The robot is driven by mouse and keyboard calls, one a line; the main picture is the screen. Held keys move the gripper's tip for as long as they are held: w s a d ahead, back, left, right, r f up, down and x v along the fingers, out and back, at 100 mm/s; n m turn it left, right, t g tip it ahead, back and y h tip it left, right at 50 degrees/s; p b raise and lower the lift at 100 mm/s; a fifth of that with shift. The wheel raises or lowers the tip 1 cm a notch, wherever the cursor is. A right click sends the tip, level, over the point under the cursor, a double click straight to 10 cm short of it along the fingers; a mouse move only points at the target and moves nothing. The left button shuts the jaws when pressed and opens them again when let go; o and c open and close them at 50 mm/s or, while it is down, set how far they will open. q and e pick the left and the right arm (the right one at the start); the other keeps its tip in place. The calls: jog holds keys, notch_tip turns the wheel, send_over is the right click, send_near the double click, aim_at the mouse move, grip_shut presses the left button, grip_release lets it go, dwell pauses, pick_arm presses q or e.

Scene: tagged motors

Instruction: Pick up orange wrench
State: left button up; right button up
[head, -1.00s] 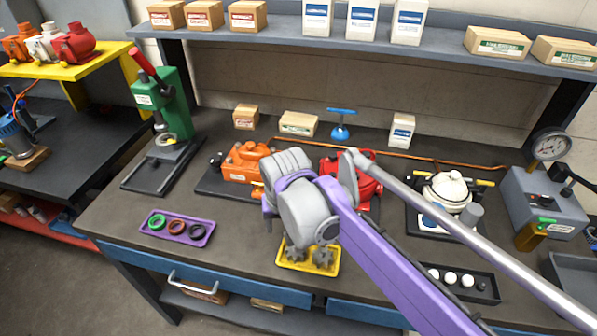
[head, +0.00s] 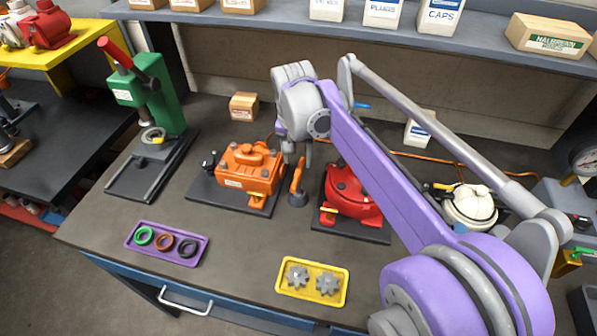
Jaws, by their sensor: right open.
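The orange wrench (head: 297,177) appears as a slim orange piece standing upright on a small dark round base (head: 298,199), between the orange motor and the red motor. My right gripper (head: 297,156) points down just above and behind its top, partly hidden by my own wrist. The jaws are open; the picture does not clearly show whether they touch or surround the wrench. My left gripper is out of view.
An orange motor (head: 245,168) is close on the left and a red motor (head: 352,195) close on the right. A yellow tray (head: 283,285) with gears and a purple tray (head: 166,256) with rings lie in front. A green press (head: 150,95) stands left.

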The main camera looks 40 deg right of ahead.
aim_at(298, 171)
notch_tip(298, 171, down, 4)
jog(key=shift+s+r, duration=0.1)
jog(key=shift+s, duration=0.05)
jog(key=shift+f, duration=0.6)
jog(key=shift+d+f, duration=0.1)
jog(key=shift+f, duration=2.25)
grip_shut()
